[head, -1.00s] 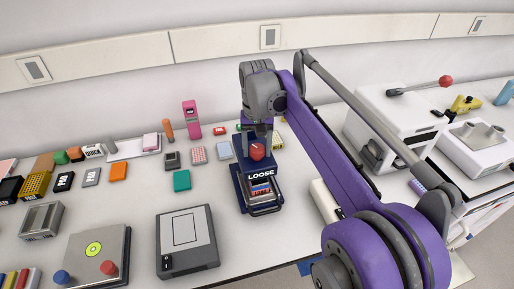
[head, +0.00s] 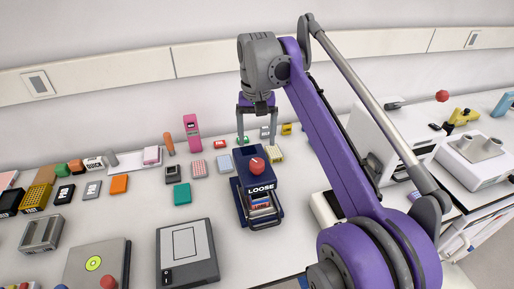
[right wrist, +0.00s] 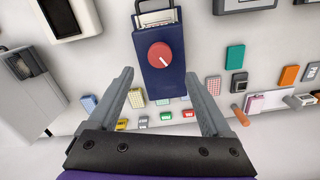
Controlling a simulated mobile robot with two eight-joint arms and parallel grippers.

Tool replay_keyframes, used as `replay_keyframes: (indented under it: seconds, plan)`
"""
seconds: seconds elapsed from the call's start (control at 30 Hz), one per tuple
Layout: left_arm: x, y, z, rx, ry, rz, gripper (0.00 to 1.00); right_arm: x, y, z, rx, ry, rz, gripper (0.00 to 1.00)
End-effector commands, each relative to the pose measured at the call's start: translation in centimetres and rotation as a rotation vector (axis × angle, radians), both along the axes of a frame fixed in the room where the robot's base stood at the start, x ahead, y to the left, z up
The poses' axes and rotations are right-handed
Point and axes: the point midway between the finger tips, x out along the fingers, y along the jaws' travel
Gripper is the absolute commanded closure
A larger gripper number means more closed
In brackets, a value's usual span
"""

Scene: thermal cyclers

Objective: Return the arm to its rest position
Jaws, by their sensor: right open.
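My right arm (head: 335,150) is purple and grey and reaches over the bench from the lower right. My right gripper (head: 257,138) is open and empty, hanging above and behind the dark blue box labelled LOOSE (head: 262,187). My left gripper is not in view.
A grey flat device (head: 186,252) lies at the front. Several small coloured blocks and a pink upright item (head: 192,131) stand behind and left. Bare bench (head: 140,215) shows at the left middle.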

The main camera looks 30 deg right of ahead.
Motion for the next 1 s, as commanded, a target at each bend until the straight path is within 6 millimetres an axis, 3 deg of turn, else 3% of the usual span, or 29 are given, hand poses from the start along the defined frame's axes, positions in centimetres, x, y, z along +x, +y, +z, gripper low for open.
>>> replay_keyframes:
  seconds: [0.17,0.73,0.87,1.0]
  plan:
    - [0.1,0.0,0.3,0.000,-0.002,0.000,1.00,0.0,0.0,1.1,0.000,0.000,0.000,0.17]
    - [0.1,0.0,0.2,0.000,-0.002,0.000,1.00,-0.3,0.3,0.9,-0.003,-0.009,0.009,0.17]
    - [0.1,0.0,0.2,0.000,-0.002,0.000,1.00,-1.6,1.6,-0.5,-0.012,-0.056,0.059,0.17]
    - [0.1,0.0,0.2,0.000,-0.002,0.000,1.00,-4.6,3.9,-3.9,-0.035,-0.150,0.154,0.17]
